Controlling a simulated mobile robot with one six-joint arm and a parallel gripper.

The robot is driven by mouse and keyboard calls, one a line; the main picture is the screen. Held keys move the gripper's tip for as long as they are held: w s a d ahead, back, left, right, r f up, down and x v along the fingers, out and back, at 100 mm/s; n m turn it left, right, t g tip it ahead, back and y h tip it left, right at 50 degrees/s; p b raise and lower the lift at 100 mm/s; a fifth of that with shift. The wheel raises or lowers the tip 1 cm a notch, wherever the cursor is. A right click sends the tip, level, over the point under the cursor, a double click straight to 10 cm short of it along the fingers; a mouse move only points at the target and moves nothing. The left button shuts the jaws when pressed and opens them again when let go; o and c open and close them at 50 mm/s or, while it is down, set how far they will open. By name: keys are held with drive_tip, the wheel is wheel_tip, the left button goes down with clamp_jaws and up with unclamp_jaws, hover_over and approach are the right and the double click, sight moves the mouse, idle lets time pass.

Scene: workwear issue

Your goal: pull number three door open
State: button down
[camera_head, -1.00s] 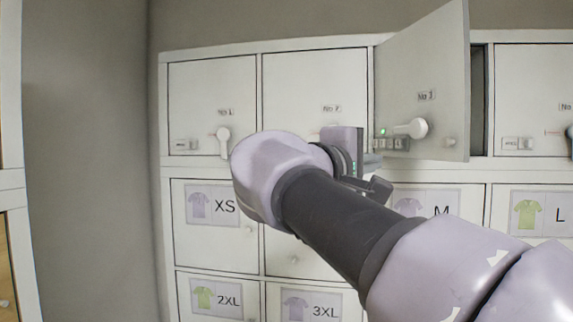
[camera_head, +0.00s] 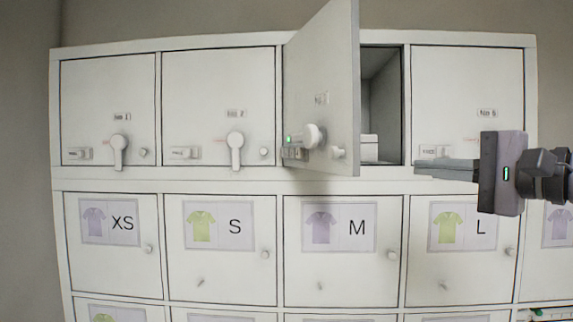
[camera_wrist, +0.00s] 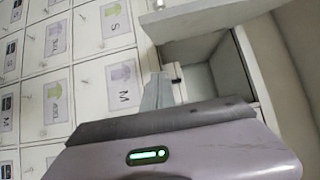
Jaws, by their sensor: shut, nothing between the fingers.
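The number three door (camera_head: 322,85) stands ajar, swung outward from its left edge. Its round lever handle (camera_head: 314,137), green-lit keypad (camera_head: 293,153) and small knob (camera_head: 338,153) show on its front. The open compartment (camera_head: 383,90) shows to the right of the door, with a small white item (camera_head: 369,147) on its floor. My gripper (camera_head: 418,169) is shut and empty, pointing left just right of the opening and apart from the door. In the wrist view its fingers (camera_wrist: 157,92) lie in front of the opening (camera_wrist: 232,75).
Doors one (camera_head: 108,85) and two (camera_head: 218,85) are closed at left. Another closed door (camera_head: 467,85) stands right of the opening, partly behind my gripper. Size-labelled closed doors, such as M (camera_head: 343,275), fill the row below. Space before the left doors is clear.

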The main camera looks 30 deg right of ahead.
sight(359, 166)
drive_tip(key=w+a+p, duration=0.1)
drive_tip(key=w+a, duration=0.1)
drive_tip(key=w, duration=0.1)
drive_tip(key=w+a+p, duration=0.1)
drive_tip(key=w+a, duration=0.1)
drive_tip(key=w, duration=0.1)
drive_tip(key=w+a+p, duration=0.1)
drive_tip(key=w+a, duration=0.1)
drive_tip(key=w, duration=0.2)
drive_tip(key=shift+a+r, duration=0.1)
drive_tip(key=shift+a, duration=0.25)
drive_tip(key=shift+w+d, duration=0.15)
drive_tip(key=shift+d, duration=0.05)
